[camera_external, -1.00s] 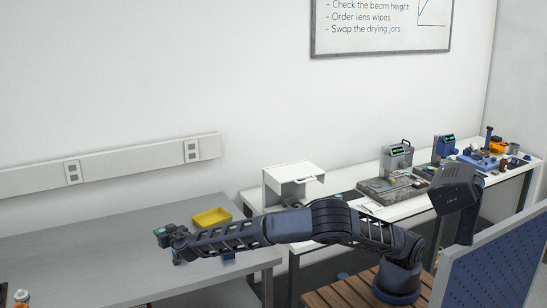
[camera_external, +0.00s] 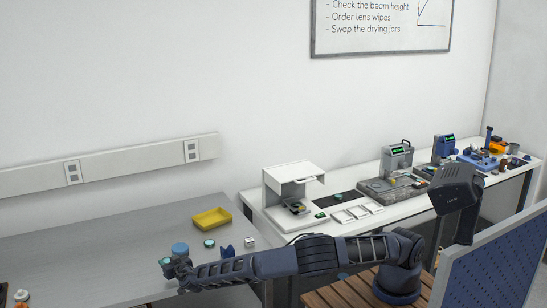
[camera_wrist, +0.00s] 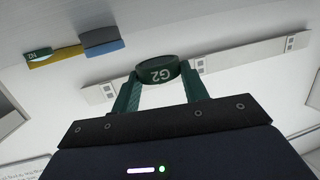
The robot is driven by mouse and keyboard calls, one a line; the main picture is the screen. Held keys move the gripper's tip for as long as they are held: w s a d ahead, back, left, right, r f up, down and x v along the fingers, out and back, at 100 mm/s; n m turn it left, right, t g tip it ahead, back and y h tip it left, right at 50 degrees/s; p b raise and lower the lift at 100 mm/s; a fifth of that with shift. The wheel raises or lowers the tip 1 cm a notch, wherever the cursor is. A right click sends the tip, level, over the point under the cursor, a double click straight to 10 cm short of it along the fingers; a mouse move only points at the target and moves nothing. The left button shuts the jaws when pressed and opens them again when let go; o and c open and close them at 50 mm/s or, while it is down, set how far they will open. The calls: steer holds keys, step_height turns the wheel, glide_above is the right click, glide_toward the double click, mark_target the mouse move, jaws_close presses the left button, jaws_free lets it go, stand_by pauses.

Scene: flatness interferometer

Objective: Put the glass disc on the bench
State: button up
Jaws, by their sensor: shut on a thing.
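My gripper (camera_wrist: 160,88) is shut on a round, dark green-rimmed glass disc marked G2 (camera_wrist: 158,70), held between its two green fingers in the wrist view. In the external view, my gripper (camera_external: 172,267) is at the left end of my arm over the grey bench (camera_external: 95,262), with a teal disc (camera_external: 165,261) at its tip. I cannot tell from these views how high the disc is above the bench. Another teal disc (camera_external: 209,243) lies on the bench to the right of my gripper.
A blue round object (camera_external: 180,248) stands close behind my gripper. A yellow tray (camera_external: 211,218), a dark blue piece (camera_external: 227,251) and a small white block (camera_external: 249,242) are to the right. A white bench with instruments (camera_external: 345,199) is further right. The bench's left part is mostly clear.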

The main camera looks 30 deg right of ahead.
steer(key=shift+f, duration=2.8)
steer(key=o, duration=1.1)
steer(key=shift+f, duration=0.1)
steer(key=shift+s, duration=0.1)
steer(key=v, duration=1)
steer(key=shift+s+r, duration=0.2)
steer(key=shift+r, duration=0.25)
